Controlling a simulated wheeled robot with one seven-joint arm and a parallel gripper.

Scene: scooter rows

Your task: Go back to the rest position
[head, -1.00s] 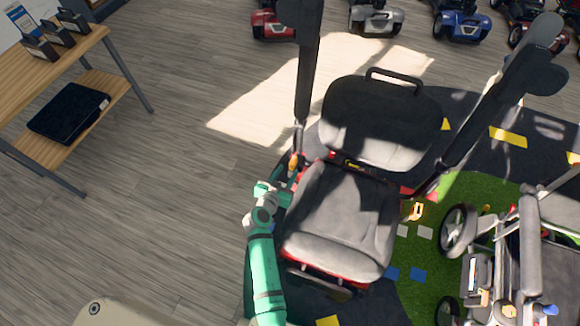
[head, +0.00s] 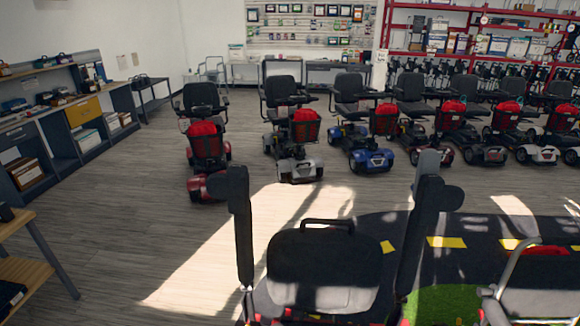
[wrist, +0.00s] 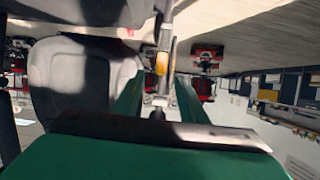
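My gripper (wrist: 158,100) shows in the wrist view as two green fingers standing apart, with a gap between them. A thin grey post with an orange part (wrist: 161,63) shows in and beyond that gap; I cannot tell whether the fingers touch it. The near scooter's grey and black seat (wrist: 75,85) fills the left of the wrist view. In the head view its seat back (head: 325,265) is at the bottom, with the left armrest (head: 243,235) and right armrest (head: 420,235) both raised upright. My arm and gripper are outside the head view.
A row of parked scooters (head: 298,130) stands farther back. A wooden shelf table (head: 20,235) is at the left edge, and dark cabinets (head: 75,135) line the left wall. Another seat (head: 540,285) is at the lower right. Floor (head: 120,210) at left is clear.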

